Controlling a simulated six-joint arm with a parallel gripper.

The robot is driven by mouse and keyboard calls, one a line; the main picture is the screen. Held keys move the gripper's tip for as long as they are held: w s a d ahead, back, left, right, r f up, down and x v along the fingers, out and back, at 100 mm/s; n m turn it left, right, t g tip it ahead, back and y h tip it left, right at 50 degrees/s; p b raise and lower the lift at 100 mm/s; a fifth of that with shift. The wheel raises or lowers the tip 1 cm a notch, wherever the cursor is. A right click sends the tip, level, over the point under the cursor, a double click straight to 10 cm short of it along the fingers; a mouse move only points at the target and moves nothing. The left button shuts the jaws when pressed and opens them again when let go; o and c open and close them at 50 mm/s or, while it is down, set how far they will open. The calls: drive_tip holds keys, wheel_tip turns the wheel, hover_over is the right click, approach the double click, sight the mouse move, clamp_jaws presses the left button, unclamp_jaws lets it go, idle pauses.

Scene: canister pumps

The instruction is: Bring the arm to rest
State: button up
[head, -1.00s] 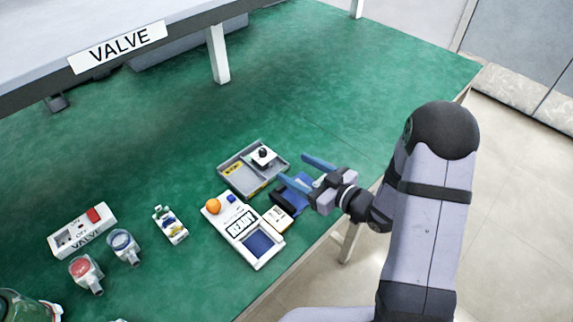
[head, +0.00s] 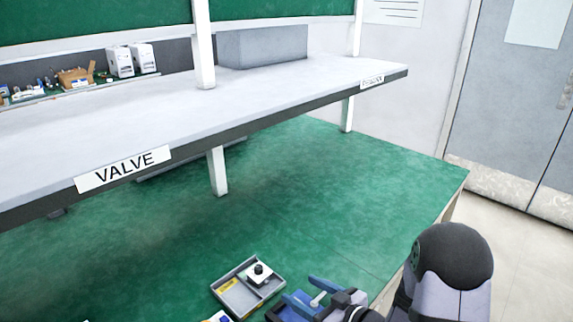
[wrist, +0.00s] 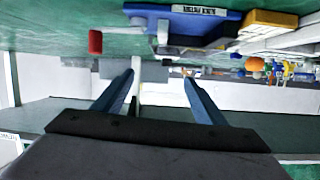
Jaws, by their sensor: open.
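My gripper (head: 312,290) is at the bottom of the head view, above the front part of the green table (head: 330,190). Its two blue fingers are spread apart with nothing between them. In the wrist view the fingers (wrist: 158,85) also stand apart and empty. My arm comes in from the lower right, and its lower part is cut off by the picture edge.
A grey tray (head: 236,296) with a small white and black part (head: 259,273) lies left of my gripper. A blue thing (wrist: 180,22) shows close by in the wrist view. A shelf labelled VALVE (head: 125,170) spans above the table. The table's middle is clear.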

drive_tip(key=s+d+r+m+g+h+p, duration=0.2)
drive_tip(key=s+d+m+g+h+p, duration=0.25)
drive_tip(key=d+m+h, duration=0.4)
drive_tip(key=s+r+g, duration=0.2)
drive_tip(key=s+g, duration=0.1)
drive_tip(key=s, duration=0.5)
drive_tip(key=s+r+g+h, duration=0.1)
drive_tip(key=s+r+g, duration=0.1)
drive_tip(key=s, duration=0.7)
drive_tip(key=shift+s+d+n+g, duration=0.2)
drive_tip(key=shift+d+n+g, duration=0.1)
drive_tip(key=shift+n+g, duration=0.25)
